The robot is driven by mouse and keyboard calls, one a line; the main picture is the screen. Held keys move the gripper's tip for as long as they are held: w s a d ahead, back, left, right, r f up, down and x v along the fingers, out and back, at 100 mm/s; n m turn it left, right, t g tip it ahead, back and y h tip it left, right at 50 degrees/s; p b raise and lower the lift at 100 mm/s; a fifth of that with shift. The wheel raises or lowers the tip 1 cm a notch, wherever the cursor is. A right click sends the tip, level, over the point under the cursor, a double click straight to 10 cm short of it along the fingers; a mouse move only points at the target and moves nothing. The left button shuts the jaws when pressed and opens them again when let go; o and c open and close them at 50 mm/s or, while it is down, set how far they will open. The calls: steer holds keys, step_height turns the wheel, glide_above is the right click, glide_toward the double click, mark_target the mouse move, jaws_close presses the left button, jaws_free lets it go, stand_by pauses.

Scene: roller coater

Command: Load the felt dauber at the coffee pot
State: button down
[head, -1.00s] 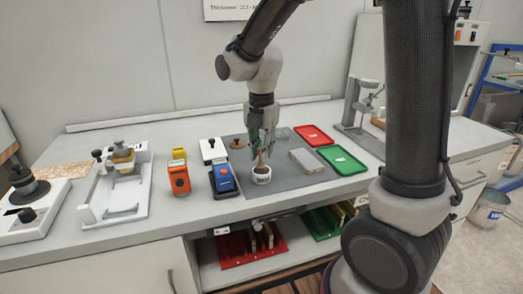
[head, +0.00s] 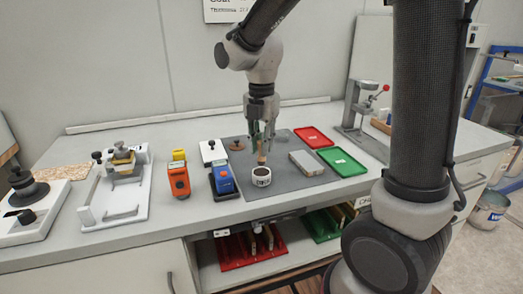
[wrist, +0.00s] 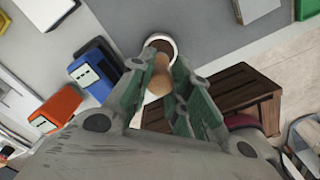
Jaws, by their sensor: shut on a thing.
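The coffee pot (head: 261,181) is a small white round pot with a dark label, standing open on the grey mat. Its rim and dark brown inside also show in the wrist view (wrist: 172,44). My gripper (head: 262,148) is directly above the pot, pointing down, shut on the felt dauber (head: 261,159). In the wrist view the dauber's rounded wooden handle (wrist: 160,82) sits between the green finger pads. The dauber is about upright, its lower end at or just above the pot's mouth; I cannot tell whether it touches. Its felt is hidden.
A blue device (head: 223,182) and an orange device (head: 179,181) stand left of the pot. A grey block (head: 306,163), a red tray (head: 313,137) and a green tray (head: 341,161) are to the right.

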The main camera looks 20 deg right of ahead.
steer(key=shift+r, duration=2.05)
